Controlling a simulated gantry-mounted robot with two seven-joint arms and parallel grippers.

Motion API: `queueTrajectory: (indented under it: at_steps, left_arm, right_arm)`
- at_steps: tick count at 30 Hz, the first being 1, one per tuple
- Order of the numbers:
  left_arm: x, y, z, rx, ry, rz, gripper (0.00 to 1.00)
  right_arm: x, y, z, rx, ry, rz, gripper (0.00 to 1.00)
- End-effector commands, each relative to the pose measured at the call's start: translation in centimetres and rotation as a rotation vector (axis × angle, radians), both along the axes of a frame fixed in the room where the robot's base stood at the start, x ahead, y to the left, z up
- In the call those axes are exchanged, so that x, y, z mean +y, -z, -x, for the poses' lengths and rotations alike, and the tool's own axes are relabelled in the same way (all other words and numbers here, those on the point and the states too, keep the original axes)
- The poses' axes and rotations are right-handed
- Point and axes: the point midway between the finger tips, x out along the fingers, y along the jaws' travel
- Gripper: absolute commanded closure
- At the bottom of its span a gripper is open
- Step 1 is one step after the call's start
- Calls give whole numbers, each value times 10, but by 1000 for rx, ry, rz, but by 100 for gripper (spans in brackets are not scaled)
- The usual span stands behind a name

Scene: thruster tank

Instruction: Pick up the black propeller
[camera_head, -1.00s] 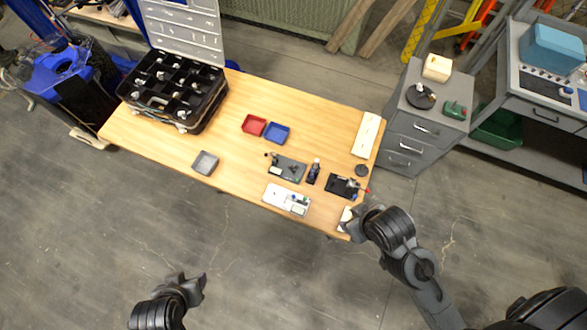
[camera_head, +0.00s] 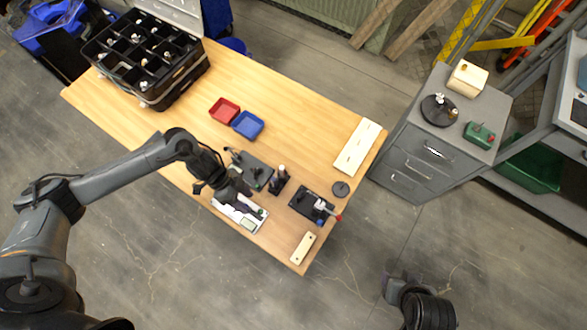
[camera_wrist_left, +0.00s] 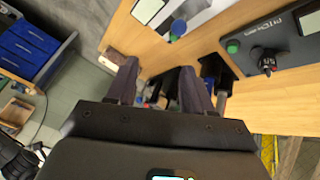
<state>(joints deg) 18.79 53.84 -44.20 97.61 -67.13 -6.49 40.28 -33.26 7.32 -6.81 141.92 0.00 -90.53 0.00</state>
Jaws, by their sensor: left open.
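I cannot make out a black propeller for sure in either view. My left gripper (camera_head: 240,190) hangs over the front of the wooden table, by the white device (camera_head: 240,215) and the dark grey panel (camera_head: 252,170). In the left wrist view its fingers (camera_wrist_left: 160,88) are apart with nothing held between them. Small dark items (camera_wrist_left: 178,82) show beyond the fingers, too unclear to name. A small black stand (camera_head: 279,181) is right of the gripper. My right gripper (camera_head: 402,284) is off the table at lower right; its jaws are unclear.
A black compartment case (camera_head: 150,78) stands at the table's far left. A red tray (camera_head: 224,110) and a blue tray (camera_head: 247,124) lie mid-table. A black device (camera_head: 312,204), a black disc (camera_head: 340,189) and a pale board (camera_head: 357,147) are on the right. A grey drawer cabinet (camera_head: 428,150) stands beyond.

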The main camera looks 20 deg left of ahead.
Motion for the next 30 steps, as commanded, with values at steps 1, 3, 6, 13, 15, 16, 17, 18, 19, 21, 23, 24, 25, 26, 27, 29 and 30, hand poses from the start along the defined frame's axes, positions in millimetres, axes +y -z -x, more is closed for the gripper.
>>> queueTrajectory:
  at_steps: [1, 3, 6, 13, 15, 16, 17, 18, 19, 21, 23, 24, 25, 26, 27, 29, 30]
  left_arm:
    - [30, 13, -22, -34, -13, -57, 48]
    - [59, 10, -46, -79, -29, -108, 48]
    - [82, -3, -74, -140, -43, -147, 48]
    - [88, -15, -104, -210, -56, -160, 48]
    - [84, -9, -107, -213, -54, -158, 48]
    - [83, -6, -108, -214, -55, -157, 48]
    - [81, -2, -109, -214, -56, -158, 48]
    - [79, 4, -109, -213, -55, -158, 48]
    - [77, 7, -110, -213, -55, -158, 48]
    - [74, 15, -111, -214, -56, -158, 48]
    - [72, 20, -112, -215, -55, -159, 48]
    - [71, 23, -113, -215, -55, -159, 48]
    - [71, 24, -113, -214, -56, -159, 48]
    - [70, 25, -113, -214, -56, -159, 48]
    - [70, 27, -113, -214, -56, -159, 48]
    - [68, 29, -113, -214, -55, -159, 48]
    - [67, 32, -114, -214, -55, -159, 48]
  right_arm:
    - [1, 25, 0, -2, 0, -3, 48]
    - [1, 37, -1, -2, 2, -5, 48]
    - [2, 49, -1, -3, 2, -7, 48]
    - [5, 59, 0, -3, 5, -15, 48]
    - [5, 59, 0, -4, 5, -16, 48]
    - [5, 59, 0, -4, 6, -15, 48]
    - [4, 59, -1, -4, 6, -15, 48]
    - [4, 60, -1, -4, 6, -15, 48]
    - [4, 60, -1, -4, 6, -15, 48]
    - [4, 61, -1, -4, 6, -14, 48]
    - [4, 62, -1, -4, 6, -14, 48]
    - [4, 62, -1, -4, 5, -13, 48]
    - [3, 62, -1, -4, 6, -12, 48]
    - [3, 62, -1, -4, 5, -12, 48]
    - [3, 63, -1, -4, 3, -10, 48]
    - [2, 63, -1, -4, 2, -7, 48]
    - [2, 63, -1, -4, 0, -5, 48]
